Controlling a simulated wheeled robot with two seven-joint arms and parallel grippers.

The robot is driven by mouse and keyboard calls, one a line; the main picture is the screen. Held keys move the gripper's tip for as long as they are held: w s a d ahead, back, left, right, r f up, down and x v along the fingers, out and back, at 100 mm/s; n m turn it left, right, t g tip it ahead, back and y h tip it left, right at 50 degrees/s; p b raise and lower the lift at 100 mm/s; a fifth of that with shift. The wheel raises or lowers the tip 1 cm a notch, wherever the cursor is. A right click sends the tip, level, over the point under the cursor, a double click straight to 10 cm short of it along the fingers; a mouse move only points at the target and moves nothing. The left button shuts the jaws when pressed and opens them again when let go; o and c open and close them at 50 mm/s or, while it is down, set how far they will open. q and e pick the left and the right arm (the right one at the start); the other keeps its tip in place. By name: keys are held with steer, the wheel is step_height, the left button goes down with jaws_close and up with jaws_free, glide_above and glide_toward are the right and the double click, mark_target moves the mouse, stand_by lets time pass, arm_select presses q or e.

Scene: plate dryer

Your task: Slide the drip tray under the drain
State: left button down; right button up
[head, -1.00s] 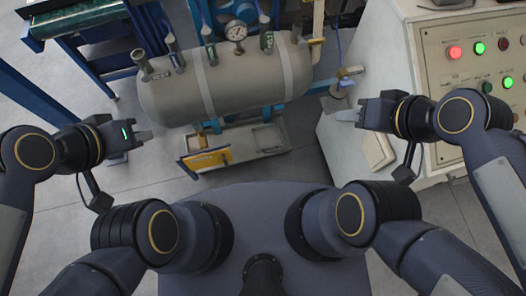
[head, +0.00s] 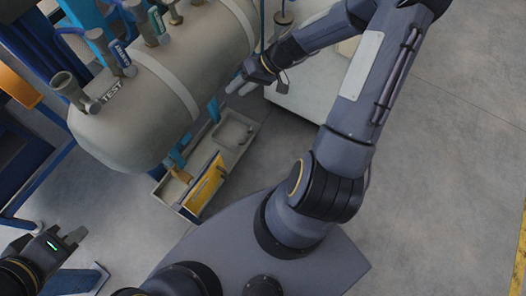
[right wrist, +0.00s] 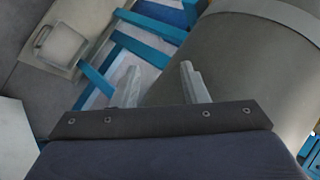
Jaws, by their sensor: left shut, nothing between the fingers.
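The drip tray appears to be the shallow beige-grey tray (head: 235,132) with a squarish recess, low beside the tank in the head view. It also shows at the upper left of the right wrist view (right wrist: 62,45). A yellow plate (head: 203,184) stands upright at its near left part. The drain cannot be made out; the tank hides the area below it. My right gripper (head: 234,87) is open and empty, beside the tank's right end and above the tray's far side; its fingers are apart in the wrist view (right wrist: 160,84). My left gripper (head: 76,238) is shut and empty at lower left, well apart from the tray.
The large grey tank (head: 165,85) with several labelled valves overhangs the tray's left side. Blue frame bars (right wrist: 150,45) run close to my right fingers. A pale cabinet base (head: 315,80) stands behind my right arm. Open floor (head: 440,170) lies to the right.

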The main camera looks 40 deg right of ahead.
steer(key=w+d+f+m+t+b, duration=0.25)
steer(key=f+b, duration=0.35)
steer(key=f, duration=0.9)
steer(key=w+d+f+m+t+b, duration=0.1)
steer(key=d+f+m+t+b, duration=0.3)
steer(key=f, duration=1.2)
steer(key=m+t+h+b, duration=0.3)
steer(key=m+b, duration=0.2)
steer(key=b, duration=0.3)
glide_toward(249, 138)
steer(key=w, duration=0.2)
steer(key=shift+g, duration=0.35)
steer(key=shift+f+b+x, duration=0.15)
steer(key=shift+b+x, duration=1)
steer(key=shift+x, duration=0.95)
steer(key=shift+f+b+x, duration=0.1)
steer(key=shift+b+x, duration=1.05)
steer(key=shift+x, duration=0.95)
steer(key=shift+s+a, duration=0.15)
jaws_close()
